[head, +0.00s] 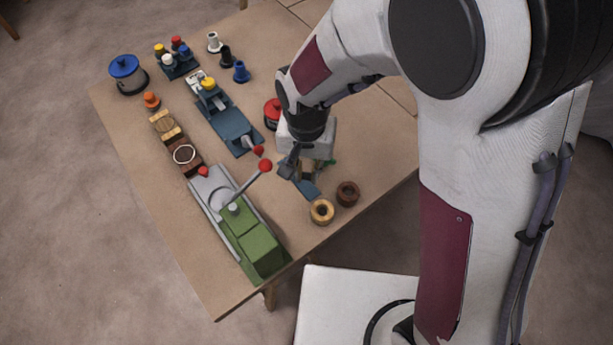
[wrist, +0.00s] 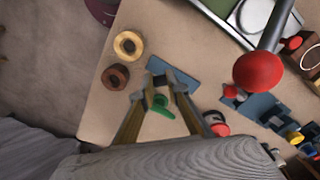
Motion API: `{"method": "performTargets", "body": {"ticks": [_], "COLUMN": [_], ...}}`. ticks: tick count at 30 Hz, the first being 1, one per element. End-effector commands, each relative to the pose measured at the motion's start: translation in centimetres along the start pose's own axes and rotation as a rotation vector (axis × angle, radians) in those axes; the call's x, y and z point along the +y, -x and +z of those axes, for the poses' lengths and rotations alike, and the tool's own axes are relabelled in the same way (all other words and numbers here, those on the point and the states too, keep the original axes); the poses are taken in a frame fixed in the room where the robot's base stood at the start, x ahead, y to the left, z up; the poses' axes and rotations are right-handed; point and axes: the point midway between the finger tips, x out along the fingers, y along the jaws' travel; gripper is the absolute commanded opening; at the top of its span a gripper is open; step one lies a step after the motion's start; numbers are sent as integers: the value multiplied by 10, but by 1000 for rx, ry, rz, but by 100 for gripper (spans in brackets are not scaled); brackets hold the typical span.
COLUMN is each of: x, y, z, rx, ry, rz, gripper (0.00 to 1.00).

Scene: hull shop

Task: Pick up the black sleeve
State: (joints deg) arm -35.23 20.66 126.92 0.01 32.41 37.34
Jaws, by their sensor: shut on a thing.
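The black sleeve (head: 226,58) stands upright on the table in the head view, between a white sleeve (head: 214,43) and a blue sleeve (head: 240,72). I cannot make it out in the wrist view. My gripper (head: 308,172) is well away from it, towards the near right of the table. In the wrist view my gripper (wrist: 161,80) is shut on a small green piece (wrist: 160,105), above a blue plate (wrist: 183,74). My arm and gripper hide most of the green piece in the head view.
A yellow ring (head: 322,211) and a brown ring (head: 347,193) lie near my gripper. A green-and-grey machine (head: 250,236) has a red-knobbed lever rising close by. A red pot (head: 272,113), a blue fixture (head: 228,125) and a blue-lidded pot (head: 128,76) stand farther off.

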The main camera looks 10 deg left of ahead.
Motion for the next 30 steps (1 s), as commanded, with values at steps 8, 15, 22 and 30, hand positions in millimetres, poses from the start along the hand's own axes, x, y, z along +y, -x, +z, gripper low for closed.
{"method": "performTargets", "body": {"ticks": [8, 15, 22, 30], "x": [0, 0, 0, 0], "y": [28, 35, 35, 35], "z": [0, 0, 0, 0], "rx": [1, -1, 0, 0], "ry": [0, 0, 0, 0], "rz": [-1, 0, 0, 0], "gripper": [2, 2, 2, 2]}}
